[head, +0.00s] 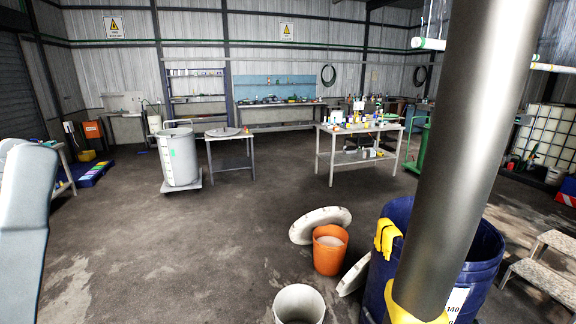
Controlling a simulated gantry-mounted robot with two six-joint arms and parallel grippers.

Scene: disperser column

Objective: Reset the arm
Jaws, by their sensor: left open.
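My left arm (22,225) stands large and pale grey at the left edge, cut off by the frame, with bare floor to its right. Its gripper touches none of the things I can see, and its fingers cannot be made out clearly. My right arm and gripper are not in view. A thick dark grey column (465,140) comes down at the right into a blue drum (487,245). A yellow piece (388,238) sits on the drum's rim, and more yellow shows at the column's foot.
An orange bucket (328,256), a white bucket (299,303) and a round lid (318,220) are beside the drum. Steps (545,275) stand right. A grey tank (180,160) and a loaded table (348,128) stand farther back. The left-centre floor is clear.

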